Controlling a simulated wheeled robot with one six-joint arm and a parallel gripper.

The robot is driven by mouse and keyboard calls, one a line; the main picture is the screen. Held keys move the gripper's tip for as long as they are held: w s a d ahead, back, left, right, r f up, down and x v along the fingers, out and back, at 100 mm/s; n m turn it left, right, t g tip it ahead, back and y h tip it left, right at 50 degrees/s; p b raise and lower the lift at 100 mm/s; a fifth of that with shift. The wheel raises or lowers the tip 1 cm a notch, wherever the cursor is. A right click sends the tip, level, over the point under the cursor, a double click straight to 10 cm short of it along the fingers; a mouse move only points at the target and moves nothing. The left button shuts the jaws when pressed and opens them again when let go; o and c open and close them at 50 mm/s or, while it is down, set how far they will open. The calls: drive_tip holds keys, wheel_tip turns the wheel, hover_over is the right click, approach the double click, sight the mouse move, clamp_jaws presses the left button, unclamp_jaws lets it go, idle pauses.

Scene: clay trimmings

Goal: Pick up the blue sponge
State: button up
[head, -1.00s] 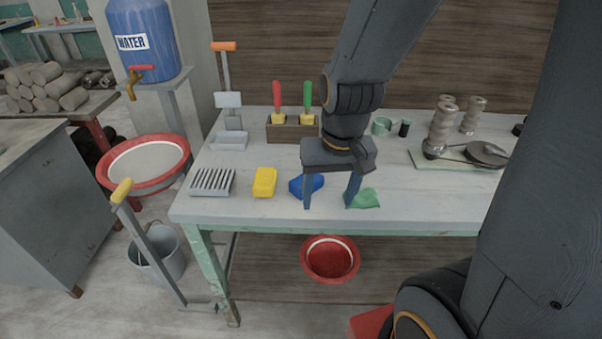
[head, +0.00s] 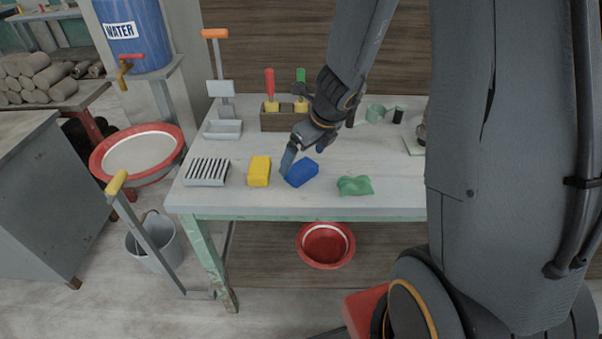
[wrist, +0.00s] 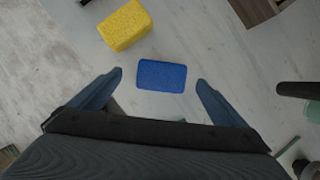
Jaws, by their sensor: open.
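The blue sponge (head: 302,173) lies on the pale work table (head: 400,207), between a yellow sponge (head: 259,171) and a green cloth-like piece (head: 355,186). In the wrist view the blue sponge (wrist: 162,76) lies between and slightly beyond the fingertips, with a gap on both sides. My gripper (wrist: 160,82) is open and empty. In the head view my gripper (head: 304,165) is turned mostly side-on just above the blue sponge; one finger shows at the sponge's left and the other is largely hidden.
A slotted grey rack (head: 206,173) stands left of the yellow sponge. A wooden holder (head: 284,121) with red- and green-handled tools is behind.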

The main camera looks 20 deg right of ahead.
sight(301, 166)
drive_tip(key=b+x, duration=0.1)
drive_tip(key=x, duration=0.3)
drive_tip(key=b+x, duration=0.1)
drive_tip(key=x, duration=0.1)
drive_tip(key=shift+s+d+f+b, duration=0.1)
drive_tip(key=shift+d+f+b, duration=0.05)
drive_tip(key=shift+d+b, duration=0.15)
drive_tip(key=c, duration=1.2)
wheel_tip(301, 166, up, 10)
drive_tip(key=p, duration=0.6)
drive_tip(key=shift+o, duration=1.1)
drive_tip(key=shift+c, duration=0.2)
